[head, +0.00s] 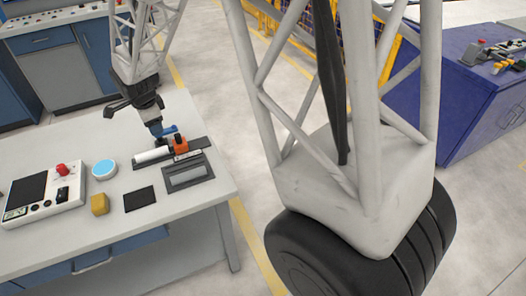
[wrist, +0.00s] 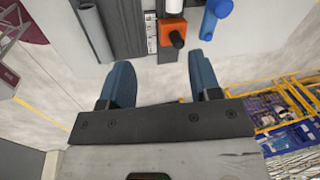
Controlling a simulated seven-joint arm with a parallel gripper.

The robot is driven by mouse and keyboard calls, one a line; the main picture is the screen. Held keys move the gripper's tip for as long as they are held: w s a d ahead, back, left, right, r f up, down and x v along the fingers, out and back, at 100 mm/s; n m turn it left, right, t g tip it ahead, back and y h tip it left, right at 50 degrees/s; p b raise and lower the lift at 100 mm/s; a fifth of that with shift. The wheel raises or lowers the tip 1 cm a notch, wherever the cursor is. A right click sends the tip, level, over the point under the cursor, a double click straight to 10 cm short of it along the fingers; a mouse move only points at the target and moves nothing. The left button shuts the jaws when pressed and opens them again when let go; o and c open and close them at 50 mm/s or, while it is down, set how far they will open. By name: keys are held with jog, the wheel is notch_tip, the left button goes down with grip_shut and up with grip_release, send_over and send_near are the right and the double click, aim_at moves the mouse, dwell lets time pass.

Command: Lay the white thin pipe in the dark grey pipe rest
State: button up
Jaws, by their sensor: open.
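The white thin pipe (head: 152,155) lies at the back of the white table, its right end close to an orange block (head: 181,145). In the wrist view only a white end (wrist: 175,6) shows at the top edge. A dark grey block with a long lighter groove, which looks like the pipe rest (head: 208,176), lies in front of the orange block; it also shows at the upper left of the wrist view (wrist: 93,30). The groove looks empty. My gripper (wrist: 164,82) is open with nothing between its blue fingers. In the head view it (head: 160,134) is above and behind the pipe.
A blue cylinder (wrist: 217,14) lies beside the orange block (wrist: 173,33). A control box (head: 42,194), a light blue disc (head: 104,169), a yellow block (head: 100,204) and a dark square (head: 139,199) are on the table (head: 185,215). The front right of the tabletop is clear.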

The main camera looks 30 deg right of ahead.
jog(key=s+d+r+n, duration=0.4)
jog(key=s+d, duration=0.1)
jog(key=s, duration=0.4)
jog(key=s+d+r+n, duration=0.3)
jog(key=s+d+r, duration=0.25)
jog(key=s, duration=0.25)
jog(key=s+d+r+n, duration=0.4)
jog(key=s+d, duration=0.1)
jog(key=s, duration=0.4)
jog(key=s+d+n, duration=0.3)
jog(key=s+n, duration=0.1)
jog(key=s, duration=0.8)
jog(key=shift+s+d+f+n, duration=0.2)
jog(key=shift+d+n, duration=0.1)
jog(key=shift+n, duration=0.1)
